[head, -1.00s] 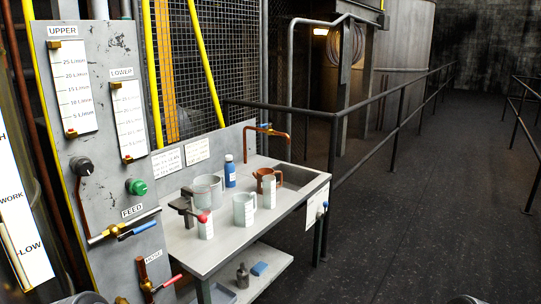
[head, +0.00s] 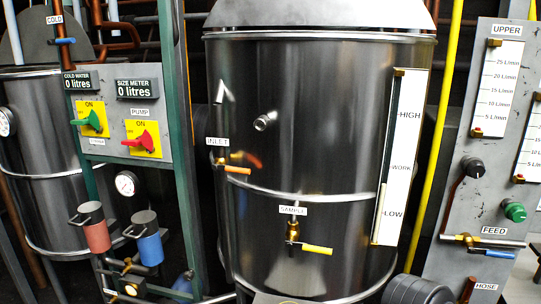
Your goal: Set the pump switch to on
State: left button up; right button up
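The pump switch (head: 142,139) is a red rotary handle on a yellow plate marked ON at its top, under the PUMP label on a grey panel (head: 118,110) at the left of the head view. Its red handle points left, away from the ON mark. A second switch (head: 91,120) with a green handle sits on its own yellow plate to the left, also turned to the left. Neither of my grippers shows in the head view now.
A large steel tank (head: 310,150) stands in the middle, with an orange-handled inlet valve (head: 236,169) and a yellow-handled sample valve (head: 316,249). A flow panel (head: 470,200) stands at the right. Red (head: 94,228) and blue (head: 147,240) cylinders sit below the switches.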

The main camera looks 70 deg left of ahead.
aim_at(147, 140)
jog(key=u, duration=3.1)
